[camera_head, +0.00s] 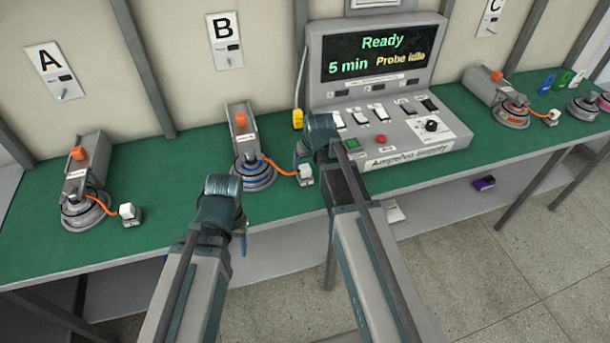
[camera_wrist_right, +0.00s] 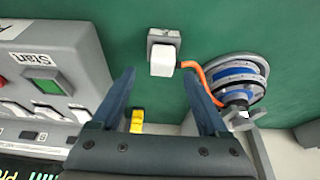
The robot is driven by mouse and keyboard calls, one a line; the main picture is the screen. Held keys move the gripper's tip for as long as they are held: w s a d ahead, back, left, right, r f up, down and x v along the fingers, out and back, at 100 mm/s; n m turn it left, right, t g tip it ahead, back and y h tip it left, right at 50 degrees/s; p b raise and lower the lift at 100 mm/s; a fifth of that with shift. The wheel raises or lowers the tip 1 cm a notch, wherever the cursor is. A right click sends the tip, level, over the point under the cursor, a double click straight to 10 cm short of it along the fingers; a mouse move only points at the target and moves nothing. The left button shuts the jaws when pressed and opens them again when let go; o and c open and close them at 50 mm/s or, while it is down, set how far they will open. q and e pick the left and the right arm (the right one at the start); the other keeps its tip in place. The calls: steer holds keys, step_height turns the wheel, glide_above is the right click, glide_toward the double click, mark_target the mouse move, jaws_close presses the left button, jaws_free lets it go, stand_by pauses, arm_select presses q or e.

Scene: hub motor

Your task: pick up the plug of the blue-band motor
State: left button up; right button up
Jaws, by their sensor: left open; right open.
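The blue-band motor (camera_head: 253,172) sits on the green bench below sign B; its blue ring also shows in the right wrist view (camera_wrist_right: 238,78). An orange cable runs from it to a white plug (camera_head: 305,172), which sits on a small grey holder. In the right wrist view the plug (camera_wrist_right: 162,60) lies ahead of and between the spread fingers. My right gripper (camera_head: 303,150) is open and empty, close to the plug and apart from it. My left gripper (camera_head: 240,238) is near the bench's front edge, left of the plug; its fingers are mostly hidden behind its wrist.
The supply console (camera_head: 385,135) stands right of the plug, with switches and a "Ready" screen. A yellow item (camera_head: 297,119) stands behind. Another motor (camera_head: 82,212) with its plug (camera_head: 128,211) is at the left. Bare green bench lies between the two motors.

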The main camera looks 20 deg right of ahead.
mark_target(305, 168)
steer(key=b+x, duration=0.4)
steer(key=x, duration=0.1)
steer(key=shift+s+a+f+b, duration=0.1)
steer(key=shift+a+f+b, duration=0.1)
steer(key=shift+b, duration=0.2)
steer(key=shift+r, duration=0.1)
jaws_close()
